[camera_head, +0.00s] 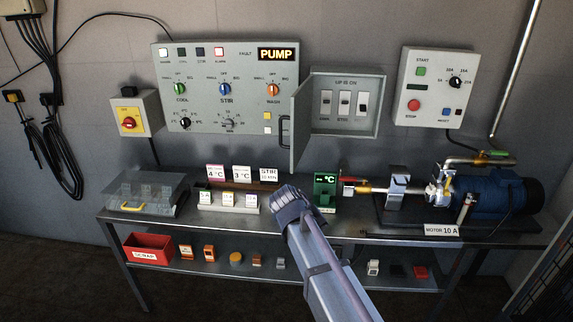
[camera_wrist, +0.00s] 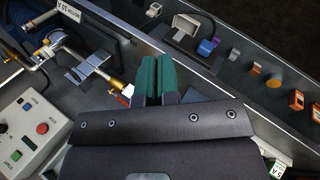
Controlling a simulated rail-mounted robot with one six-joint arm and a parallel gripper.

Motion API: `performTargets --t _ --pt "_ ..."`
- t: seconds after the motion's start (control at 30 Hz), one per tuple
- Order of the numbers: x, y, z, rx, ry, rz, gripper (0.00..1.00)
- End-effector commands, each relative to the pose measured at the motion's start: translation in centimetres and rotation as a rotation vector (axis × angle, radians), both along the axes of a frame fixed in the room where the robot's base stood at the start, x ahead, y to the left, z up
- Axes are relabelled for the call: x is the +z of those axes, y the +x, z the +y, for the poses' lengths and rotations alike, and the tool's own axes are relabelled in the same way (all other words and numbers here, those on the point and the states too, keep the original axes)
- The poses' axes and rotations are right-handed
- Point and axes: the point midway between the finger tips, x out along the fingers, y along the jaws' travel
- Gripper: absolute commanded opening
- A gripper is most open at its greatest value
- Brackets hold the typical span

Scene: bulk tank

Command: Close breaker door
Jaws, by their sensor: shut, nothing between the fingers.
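The breaker box (camera_head: 346,122) is mounted on the wall, with several white switches inside under an "UP IS ON" label. Its grey breaker door (camera_head: 299,125) stands open on the left side, swung out toward the head camera. The door's dark handle (camera_head: 284,131) is on its free edge. My gripper (camera_head: 287,192) is below the door, in front of the bench, and appears apart from the door. In the wrist view its green fingers (camera_wrist: 158,77) are together with nothing between them. I do not see the door in the wrist view.
The pump panel (camera_head: 180,130) is left of the door; a start/stop box (camera_head: 434,112) is right of the breaker box. The metal bench (camera_head: 375,233) below carries label cards, a green temperature display (camera_head: 325,187) and a blue motor (camera_head: 495,195).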

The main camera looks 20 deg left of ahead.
Motion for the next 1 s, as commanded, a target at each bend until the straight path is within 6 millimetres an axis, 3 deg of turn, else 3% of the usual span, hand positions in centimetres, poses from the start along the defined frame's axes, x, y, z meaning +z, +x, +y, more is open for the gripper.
performTargets --t 0.03,0.1,0.2,0.23,0.3,0.43,0.67,1.0 --pt "0.1 2.3 8.4 0.092 -0.110 -0.093 0.00" --pt "2.5 3.3 16.9 0.185 -0.270 -0.257 0.00" --pt "6.8 4.1 25.7 0.244 -0.464 -0.486 0.00" --pt "8.0 4.7 26.9 0.242 -0.512 -0.541 0.00" --pt "10.5 6.2 27.9 0.223 -0.603 -0.640 0.00" --pt "12.5 6.3 27.7 0.204 -0.684 -0.727 0.00" --pt "12.6 6.9 27.0 0.201 -0.689 -0.731 0.00" --pt "12.6 12.1 22.7 0.199 -0.688 -0.728 0.00"
